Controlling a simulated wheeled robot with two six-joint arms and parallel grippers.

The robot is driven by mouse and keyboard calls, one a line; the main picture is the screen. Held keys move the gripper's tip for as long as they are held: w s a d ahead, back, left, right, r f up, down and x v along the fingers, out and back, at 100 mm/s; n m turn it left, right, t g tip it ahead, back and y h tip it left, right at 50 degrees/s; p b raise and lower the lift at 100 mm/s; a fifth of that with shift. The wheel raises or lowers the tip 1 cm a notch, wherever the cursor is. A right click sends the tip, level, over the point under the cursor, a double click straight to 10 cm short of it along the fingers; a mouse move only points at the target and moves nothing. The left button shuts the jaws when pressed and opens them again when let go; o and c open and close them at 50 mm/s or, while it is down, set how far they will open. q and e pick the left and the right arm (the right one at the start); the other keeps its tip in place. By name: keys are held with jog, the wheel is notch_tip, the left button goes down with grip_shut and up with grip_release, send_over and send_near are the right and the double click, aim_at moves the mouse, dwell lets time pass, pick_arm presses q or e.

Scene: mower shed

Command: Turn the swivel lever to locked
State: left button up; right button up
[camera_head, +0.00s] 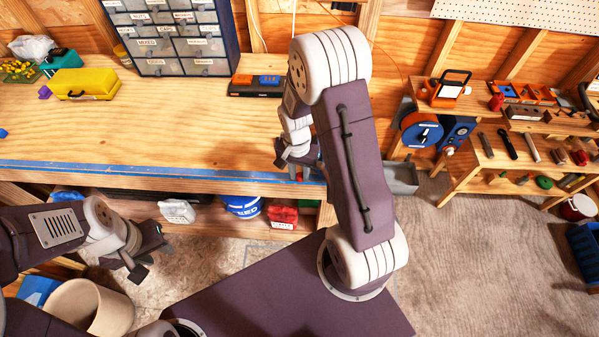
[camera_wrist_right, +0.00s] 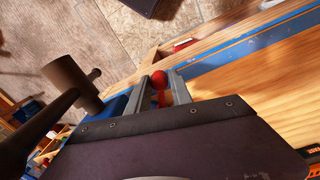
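A red ball knob (camera_wrist_right: 159,77), which looks like the end of the swivel lever, sits between the fingertips of my right gripper (camera_wrist_right: 160,84) in the right wrist view. The fingers are apart, one on each side of the knob, with a small gap showing. An orange-red part shows just below the knob. In the head view my right gripper (camera_head: 298,160) is at the front edge of the workbench, and a bit of red (camera_head: 299,174) shows by it. My right arm hides much around it. My left gripper (camera_head: 155,256) is open and empty, low in front of the bench.
The workbench (camera_head: 140,130) has a yellow toolbox (camera_head: 84,84) and a drawer cabinet (camera_head: 176,38) at its back. A dark cylinder with a crossbar (camera_wrist_right: 73,84) stands close left of my right gripper in the wrist view. A tool shelf (camera_head: 500,150) stands right.

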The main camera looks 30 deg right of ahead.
grip_shut()
jog(key=shift+w, duration=0.1)
dwell(1.1)
